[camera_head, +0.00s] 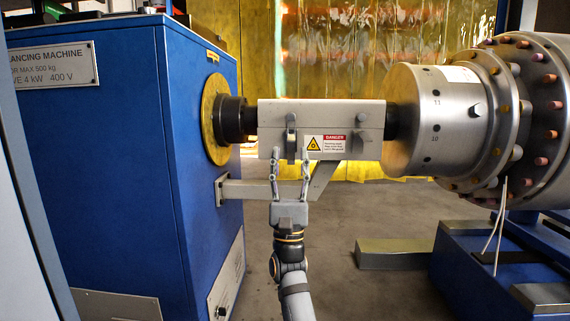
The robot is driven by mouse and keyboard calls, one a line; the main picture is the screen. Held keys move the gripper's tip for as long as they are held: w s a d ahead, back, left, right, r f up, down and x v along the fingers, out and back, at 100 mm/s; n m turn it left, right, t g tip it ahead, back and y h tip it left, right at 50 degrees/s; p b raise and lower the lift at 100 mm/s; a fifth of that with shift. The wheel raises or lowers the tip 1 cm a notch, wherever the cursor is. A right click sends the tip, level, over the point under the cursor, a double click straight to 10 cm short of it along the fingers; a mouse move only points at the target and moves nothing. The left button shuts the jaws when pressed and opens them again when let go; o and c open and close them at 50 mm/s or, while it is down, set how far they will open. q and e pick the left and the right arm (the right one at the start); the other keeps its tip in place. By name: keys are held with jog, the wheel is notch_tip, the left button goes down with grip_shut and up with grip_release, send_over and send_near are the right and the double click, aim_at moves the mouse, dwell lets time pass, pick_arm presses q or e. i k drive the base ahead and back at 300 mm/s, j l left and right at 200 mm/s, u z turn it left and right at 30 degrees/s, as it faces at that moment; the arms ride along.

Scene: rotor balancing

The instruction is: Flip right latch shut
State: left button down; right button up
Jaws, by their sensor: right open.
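The grey guard housing (270,110) encloses the shaft between the blue machine and the rotor. A latch (291,136) is on the left part of its front face. The right latch (357,143) is near the right end of that face, beside the warning label; it is small, and I cannot tell whether it is shut. My right gripper (290,165) points up from below, its fingers spread at the housing's lower edge, around the left latch's lower end. It appears empty; I cannot tell if it touches. The right latch is to its right. My left gripper is out of view.
The blue balancing machine (110,170) stands at left, with a grey bracket arm (250,189) under the housing. The large steel rotor (420,120) is at right above a blue stand (470,260). Yellow curtains (340,50) hang behind.

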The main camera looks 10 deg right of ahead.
aim_at(365, 135)
jog(key=k, duration=1)
